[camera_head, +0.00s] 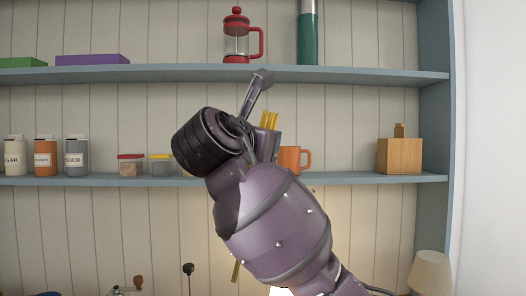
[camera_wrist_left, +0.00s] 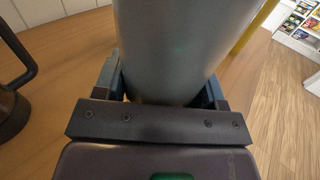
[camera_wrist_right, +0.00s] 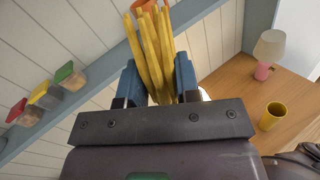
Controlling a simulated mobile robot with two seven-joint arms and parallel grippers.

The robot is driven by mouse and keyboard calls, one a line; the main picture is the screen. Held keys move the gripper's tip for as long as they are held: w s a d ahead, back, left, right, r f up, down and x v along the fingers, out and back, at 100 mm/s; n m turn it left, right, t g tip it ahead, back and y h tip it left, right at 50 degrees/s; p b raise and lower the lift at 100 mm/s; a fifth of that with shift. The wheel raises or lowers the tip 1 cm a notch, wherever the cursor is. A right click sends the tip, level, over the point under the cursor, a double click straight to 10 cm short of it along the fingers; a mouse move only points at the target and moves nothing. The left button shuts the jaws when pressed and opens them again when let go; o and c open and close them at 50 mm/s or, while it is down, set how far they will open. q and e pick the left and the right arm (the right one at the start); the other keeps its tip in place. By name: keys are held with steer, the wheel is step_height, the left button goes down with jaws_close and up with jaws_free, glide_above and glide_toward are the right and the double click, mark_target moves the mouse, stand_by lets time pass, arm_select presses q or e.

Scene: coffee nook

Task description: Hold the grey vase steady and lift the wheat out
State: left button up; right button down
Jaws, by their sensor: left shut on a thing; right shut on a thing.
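The grey vase (camera_wrist_left: 180,45) stands on the wooden counter in the left wrist view. My left gripper (camera_wrist_left: 165,88) is shut on it, one finger on each side; the vase's mouth is out of that view. The yellow wheat (camera_wrist_right: 153,50) is between the fingers of my right gripper (camera_wrist_right: 158,85), which is shut on it. In the head view my right gripper (camera_head: 264,122) is raised before the shelves, with the wheat tops (camera_head: 268,119) showing beside it and a yellow stem end below my arm. The vase and left gripper are not in the head view.
A black-handled item (camera_wrist_left: 14,85) stands left of the vase. A yellow cup (camera_wrist_right: 271,116) and a pink-based lamp (camera_wrist_right: 267,50) are on the counter. An orange mug (camera_head: 292,159) on the lower shelf (camera_head: 350,178) appears close behind my right gripper.

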mark_target(263, 113)
steer(key=shift+r, duration=0.2)
steer(key=shift+r, duration=2.25)
steer(key=shift+r, duration=0.1)
steer(key=shift+r, duration=2.15)
steer(key=shift+r, duration=2.25)
steer(key=shift+r, duration=2.25)
